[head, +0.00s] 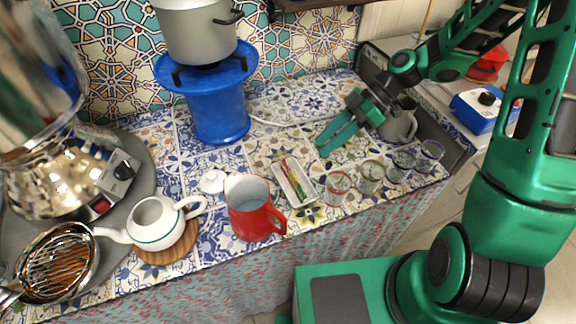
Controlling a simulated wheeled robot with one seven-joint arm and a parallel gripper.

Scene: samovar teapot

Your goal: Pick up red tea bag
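Several thin coloured items, red, green and yellow, lie in a small white tray (305,200) on the tiled counter. The red tea bag (287,171) appears to be the red one among them, but it is too small to make out clearly. My gripper (322,146) is above the counter, to the upper right of the tray and apart from it. Its green fingers point down and to the left. I see nothing held, and the gap between the fingers is not clear from this angle.
A red jug (250,215) stands left of the tray. Several glasses (370,175) stand to its right. A white teapot (155,222) is further left, and a white lid (212,181) lies behind the jug. A blue stand (217,112) bears a pot (195,30).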

